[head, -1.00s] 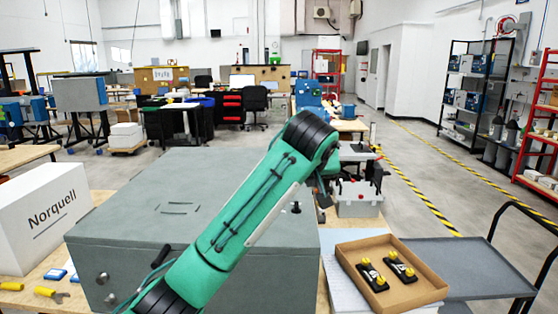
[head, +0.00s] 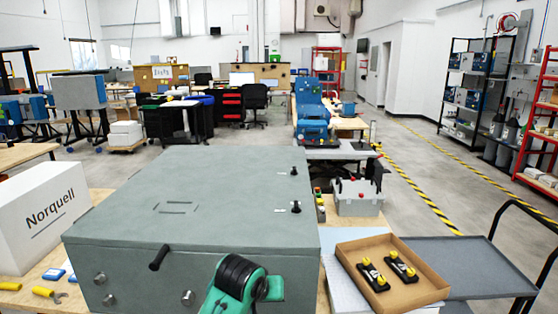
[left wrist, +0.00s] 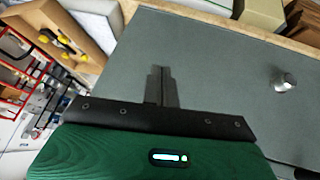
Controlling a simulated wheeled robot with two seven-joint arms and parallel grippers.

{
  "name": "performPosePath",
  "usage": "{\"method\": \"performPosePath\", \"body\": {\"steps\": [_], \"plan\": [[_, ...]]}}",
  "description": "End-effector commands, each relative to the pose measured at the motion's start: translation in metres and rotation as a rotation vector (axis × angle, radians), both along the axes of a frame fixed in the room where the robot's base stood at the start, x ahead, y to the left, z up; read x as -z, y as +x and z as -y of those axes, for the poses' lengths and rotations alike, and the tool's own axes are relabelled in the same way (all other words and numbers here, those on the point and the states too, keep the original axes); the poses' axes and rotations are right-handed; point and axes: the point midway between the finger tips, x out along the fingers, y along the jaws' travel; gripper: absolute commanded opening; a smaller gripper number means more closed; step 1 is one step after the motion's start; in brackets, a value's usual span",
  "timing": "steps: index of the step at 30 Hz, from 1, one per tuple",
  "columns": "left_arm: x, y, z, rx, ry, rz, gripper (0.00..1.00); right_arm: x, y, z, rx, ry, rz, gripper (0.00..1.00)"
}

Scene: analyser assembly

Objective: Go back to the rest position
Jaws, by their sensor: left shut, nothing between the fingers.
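My left gripper (left wrist: 160,84) shows in the left wrist view with its two dark fingers together and nothing between them. Behind the fingers is a grey surface of the large grey box (left wrist: 215,65), with a round metal knob to the right; I cannot tell the distance between them. My right gripper is in neither view.
A cardboard tray (head: 425,282) with two black-and-yellow parts lies right of the grey box. A white Norquell box (head: 42,215) stands at the left. A yellow-handled tool (head: 45,292) lies near the front left. A grey cart (head: 470,268) is at the right.

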Motion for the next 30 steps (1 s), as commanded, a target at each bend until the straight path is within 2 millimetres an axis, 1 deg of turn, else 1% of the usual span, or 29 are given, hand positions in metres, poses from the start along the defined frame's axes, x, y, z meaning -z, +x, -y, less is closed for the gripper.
{"method": "performPosePath", "body": {"steps": [1,3,5,6,8,9,11,15,17,21,24,27,30], "plan": [[0.02,-0.014,-0.01,-0.001,0.0,-0.018,0.0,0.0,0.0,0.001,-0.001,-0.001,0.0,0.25],[0.041,-0.031,-0.023,0.001,0.003,-0.033,0.0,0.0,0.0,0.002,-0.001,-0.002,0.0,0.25],[0.059,-0.047,-0.034,0.001,0.006,-0.046,0.0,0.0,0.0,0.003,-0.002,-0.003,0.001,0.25],[0.07,-0.058,-0.041,0.001,0.01,-0.054,0.0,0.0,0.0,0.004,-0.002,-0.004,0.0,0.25],[0.085,-0.075,-0.054,0.0,0.017,-0.066,0.0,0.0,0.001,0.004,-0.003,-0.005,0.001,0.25],[0.095,-0.088,-0.061,0.001,0.024,-0.075,0.0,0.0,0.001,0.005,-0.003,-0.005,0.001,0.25],[0.109,-0.106,-0.073,0.0,0.033,-0.087,0.0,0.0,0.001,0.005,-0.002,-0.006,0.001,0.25],[0.137,-0.152,-0.101,0.0,0.065,-0.115,0.0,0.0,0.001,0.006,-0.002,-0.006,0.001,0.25],[0.147,-0.173,-0.113,0.0,0.081,-0.128,0.0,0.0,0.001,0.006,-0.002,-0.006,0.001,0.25],[0.164,-0.223,-0.14,0.006,0.126,-0.156,0.0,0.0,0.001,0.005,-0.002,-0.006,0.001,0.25],[0.171,-0.254,-0.157,0.014,0.159,-0.175,0.0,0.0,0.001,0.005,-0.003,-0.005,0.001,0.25],[0.174,-0.279,-0.171,0.02,0.188,-0.189,0.0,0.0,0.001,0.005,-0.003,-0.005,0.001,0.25],[0.175,-0.299,-0.182,0.028,0.213,-0.202,0.0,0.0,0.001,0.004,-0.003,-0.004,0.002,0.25]]}}
